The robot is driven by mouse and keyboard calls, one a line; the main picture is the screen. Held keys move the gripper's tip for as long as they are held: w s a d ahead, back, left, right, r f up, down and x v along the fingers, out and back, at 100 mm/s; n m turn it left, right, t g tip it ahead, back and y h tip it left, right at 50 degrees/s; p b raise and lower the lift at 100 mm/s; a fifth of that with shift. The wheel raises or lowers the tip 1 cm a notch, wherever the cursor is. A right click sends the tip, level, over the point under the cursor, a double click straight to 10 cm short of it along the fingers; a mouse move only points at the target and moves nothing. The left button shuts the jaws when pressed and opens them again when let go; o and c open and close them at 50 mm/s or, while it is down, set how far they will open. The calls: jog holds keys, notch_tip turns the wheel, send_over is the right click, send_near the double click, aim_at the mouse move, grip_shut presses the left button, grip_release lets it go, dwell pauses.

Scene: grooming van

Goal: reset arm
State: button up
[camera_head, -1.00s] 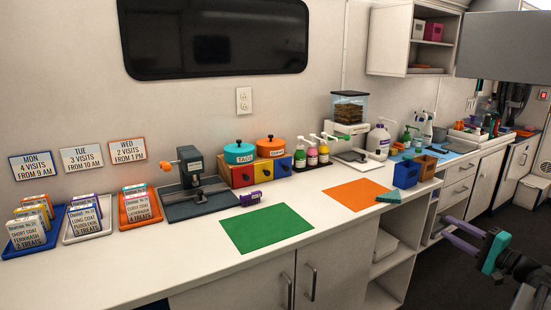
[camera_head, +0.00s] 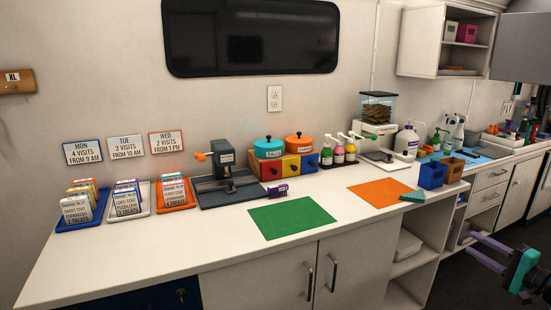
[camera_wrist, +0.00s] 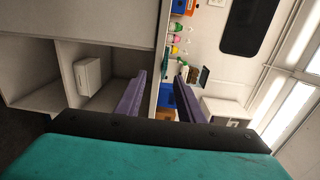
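My gripper (camera_head: 470,242) is at the right edge of the head view, in front of the counter and over the floor. Its two purple fingers point left and stand apart, with nothing between them. In the wrist view the same purple fingers (camera_wrist: 160,82) are spread, with a clear gap and no object held. The teal gripper body fills the bottom of that view. Most of my arm is out of the picture.
Open shelves (camera_head: 410,262) lie left of my gripper. The counter's front left is bare.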

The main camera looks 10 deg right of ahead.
jog(key=w+a+f+n+g+y+p, duration=0.1)
jog(key=w+a+f+g, duration=0.25)
jog(key=a+f, duration=0.55)
jog(key=w+a+f+n+g+y+p, duration=0.15)
jog(key=w+a+f, duration=0.25)
jog(key=a+f, duration=0.5)
jog(key=s+a+f+n+g+y+p, duration=0.1)
jog(key=s+a+f+n+g+p, duration=0.15)
jog(key=a+f+g, duration=0.9)
jog(key=s+a+f+n+g+h, duration=0.1)
jog(key=s+a+f, duration=0.35)
jog(key=a, duration=0.25)
jog(key=s+a+f+n+p, duration=0.1)
jog(key=s+a+f+n, duration=0.15)
jog(key=a+f, duration=0.35)
jog(key=s+a+f+n+g+h, duration=0.1)
jog(key=s+a+f, duration=0.2)
jog(key=s+a, duration=0.35)
jog(key=s+a+f+n+g+h+p, duration=0.1)
jog(key=s+a+f+n+g+h, duration=0.1)
jog(key=s, duration=0.6)
jog(key=s+a+f+n+g+h+p, duration=0.1)
jog(key=s+a+f+n+g+h, duration=0.1)
jog(key=s, duration=0.5)
jog(key=shift+s+a+f+n+h+p, duration=0.3)
jog(key=shift+s+a+f+n+h, duration=0.1)
jog(key=shift+a+f+n+h, duration=0.5)
jog(key=shift+d, duration=0.1)
